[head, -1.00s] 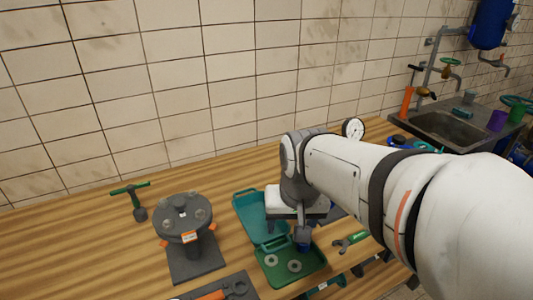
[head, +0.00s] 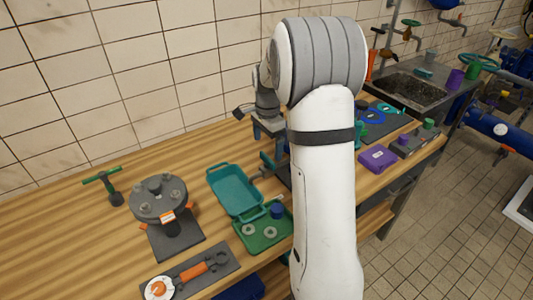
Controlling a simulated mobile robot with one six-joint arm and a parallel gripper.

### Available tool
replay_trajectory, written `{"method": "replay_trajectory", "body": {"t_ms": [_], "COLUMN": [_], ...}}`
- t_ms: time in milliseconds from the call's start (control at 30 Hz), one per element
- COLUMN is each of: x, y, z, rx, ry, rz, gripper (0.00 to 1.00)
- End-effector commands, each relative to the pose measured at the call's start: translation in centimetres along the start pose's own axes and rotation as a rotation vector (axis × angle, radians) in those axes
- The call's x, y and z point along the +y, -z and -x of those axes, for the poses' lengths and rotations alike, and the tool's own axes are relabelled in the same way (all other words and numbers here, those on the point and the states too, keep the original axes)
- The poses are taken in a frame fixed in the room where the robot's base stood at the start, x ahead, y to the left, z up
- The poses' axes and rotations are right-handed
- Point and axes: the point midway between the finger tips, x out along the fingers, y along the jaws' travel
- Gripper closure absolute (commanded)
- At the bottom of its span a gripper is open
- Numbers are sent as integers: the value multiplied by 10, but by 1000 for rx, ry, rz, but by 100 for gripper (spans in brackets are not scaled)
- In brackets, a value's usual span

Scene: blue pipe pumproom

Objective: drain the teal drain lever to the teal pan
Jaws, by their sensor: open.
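My gripper (head: 254,137) is over the back of the wooden bench, with its dark fingers spread and nothing seen between them. My white arm crosses the middle of the view and hides part of the bench. I cannot make out a teal drain lever or a teal pan for certain. A teal ring-shaped thing (head: 389,108) lies farther right on a dark mat. A small teal thing (head: 424,73) lies by the sink.
An open green case (head: 233,190) with washers and a blue cap (head: 277,211) lies left of my arm.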

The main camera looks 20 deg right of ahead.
Motion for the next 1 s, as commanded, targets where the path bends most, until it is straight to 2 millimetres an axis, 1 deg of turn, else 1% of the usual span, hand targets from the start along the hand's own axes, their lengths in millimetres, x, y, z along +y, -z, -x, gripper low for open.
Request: {"method": "replay_trajectory", "body": {"t_ms": [100, 300, 433, 667, 767, 1000], "x": [1, 1, 1, 1, 1, 1], "y": [0, 0, 0, 0, 0, 1], "z": [-20, -46, -52, -54, -54, -54], "rx": [-2, -1, 0, 0, 0, 0], "ry": [-4, -3, 0, 0, 1, 1], "rz": [1, 1, 1, 1, 1, 1], "gripper": [5, 5, 5, 5, 12, 32]}}
